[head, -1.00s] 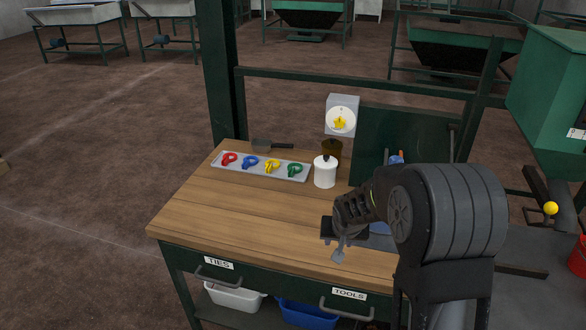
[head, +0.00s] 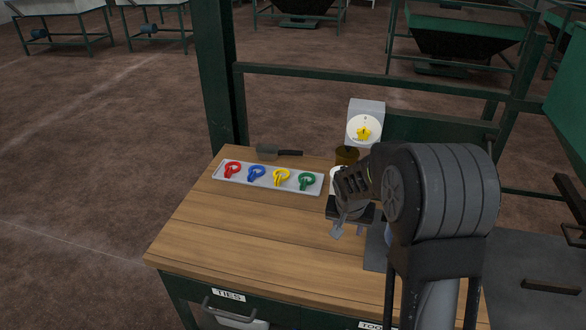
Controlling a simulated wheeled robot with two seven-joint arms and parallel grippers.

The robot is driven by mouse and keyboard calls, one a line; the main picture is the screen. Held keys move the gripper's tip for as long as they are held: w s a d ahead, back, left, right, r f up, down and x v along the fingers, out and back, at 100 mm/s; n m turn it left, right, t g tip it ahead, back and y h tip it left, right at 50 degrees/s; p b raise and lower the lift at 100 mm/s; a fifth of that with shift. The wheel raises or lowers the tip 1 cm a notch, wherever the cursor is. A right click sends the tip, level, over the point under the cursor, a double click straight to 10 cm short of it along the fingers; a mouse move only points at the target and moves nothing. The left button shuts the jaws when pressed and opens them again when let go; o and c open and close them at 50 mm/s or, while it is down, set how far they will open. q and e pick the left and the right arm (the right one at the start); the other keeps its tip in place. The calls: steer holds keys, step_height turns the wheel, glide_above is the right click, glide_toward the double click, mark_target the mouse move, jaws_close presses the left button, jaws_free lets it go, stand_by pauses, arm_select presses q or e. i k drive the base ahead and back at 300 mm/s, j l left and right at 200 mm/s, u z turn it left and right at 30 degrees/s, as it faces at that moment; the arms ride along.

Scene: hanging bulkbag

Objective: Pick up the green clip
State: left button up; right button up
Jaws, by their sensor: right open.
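The green clip (head: 307,181) lies at the right end of a pale grey tray (head: 237,185) on the wooden workbench, beside a yellow clip (head: 281,177), a blue clip (head: 256,172) and a red clip (head: 232,169). My right gripper (head: 348,231) is open and empty above the bench, to the right of and nearer than the green clip, clear of it. My left gripper is not in view.
A white canister (head: 337,180), partly hidden by my right arm, stands right of the tray. A brown jar (head: 346,156) and a dial box (head: 365,124) are behind it. A scraper (head: 278,152) lies behind the tray. The bench top (head: 230,235) in front is clear.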

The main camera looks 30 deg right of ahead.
mark_target(304, 184)
steer(key=i, duration=0.9)
